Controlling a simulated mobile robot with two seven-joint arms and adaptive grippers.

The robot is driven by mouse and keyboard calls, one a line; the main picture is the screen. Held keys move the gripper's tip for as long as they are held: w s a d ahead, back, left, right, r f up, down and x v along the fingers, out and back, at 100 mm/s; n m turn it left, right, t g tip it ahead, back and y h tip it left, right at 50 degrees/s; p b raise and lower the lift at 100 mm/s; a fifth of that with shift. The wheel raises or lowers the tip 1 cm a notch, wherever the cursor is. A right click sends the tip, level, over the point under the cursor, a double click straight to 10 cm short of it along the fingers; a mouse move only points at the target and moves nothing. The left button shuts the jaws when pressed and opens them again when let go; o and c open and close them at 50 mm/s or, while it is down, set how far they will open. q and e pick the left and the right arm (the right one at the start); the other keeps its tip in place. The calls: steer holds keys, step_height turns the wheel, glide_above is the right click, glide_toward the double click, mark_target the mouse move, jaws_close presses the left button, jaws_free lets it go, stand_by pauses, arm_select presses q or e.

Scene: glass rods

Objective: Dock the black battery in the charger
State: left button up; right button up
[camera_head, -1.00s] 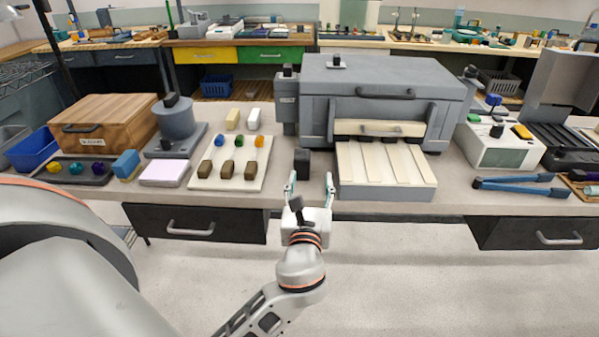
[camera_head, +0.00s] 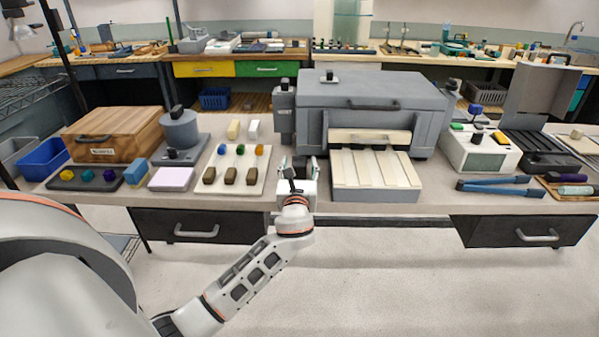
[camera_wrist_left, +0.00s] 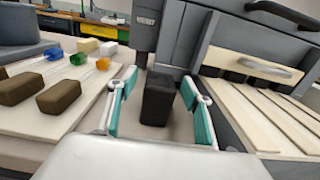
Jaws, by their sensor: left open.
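The black battery (camera_wrist_left: 157,98) is an upright dark block on the bench in the left wrist view. My left gripper (camera_wrist_left: 158,100) is open, with its teal-padded fingers on either side of the block; a gap shows on each side. In the head view my left gripper (camera_head: 300,168) is at the bench's front edge and largely hides the block. A pale box with a screen and small coloured blocks on top (camera_head: 489,157), at the right of the bench, looks like the charger. My right gripper is not in view.
A large grey machine (camera_head: 375,95) with a slatted front tray (camera_head: 375,178) stands right of my left gripper. A pale board (camera_head: 236,170) with brown blocks lies to its left. Blue tongs (camera_head: 500,188) lie before the pale box.

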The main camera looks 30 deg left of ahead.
mark_target(299, 160)
arm_select(q)
steer(key=shift+w+a, duration=0.35)
steer(key=shift+w, duration=0.3)
jaws_close()
steer(key=shift+r, duration=0.1)
step_height(299, 160, up, 19)
steer(key=p, duration=0.5)
steer(key=s+d+f+m+t+h, duration=0.1)
steer(key=s+d+f+m+h, duration=0.2)
steer(key=s+d+f, duration=0.4)
steer(key=s+d+f+m+t+h, duration=0.1)
steer(key=s+d+f+m+h, duration=0.2)
steer(key=s+d+f+h, duration=0.3)
steer(key=s+d, duration=0.5)
steer(key=s, duration=0.4)
steer(key=shift+s+d+f+t+h, duration=0.3)
steer(key=shift+s+f+t, duration=0.05)
steer(key=shift+t, duration=0.05)
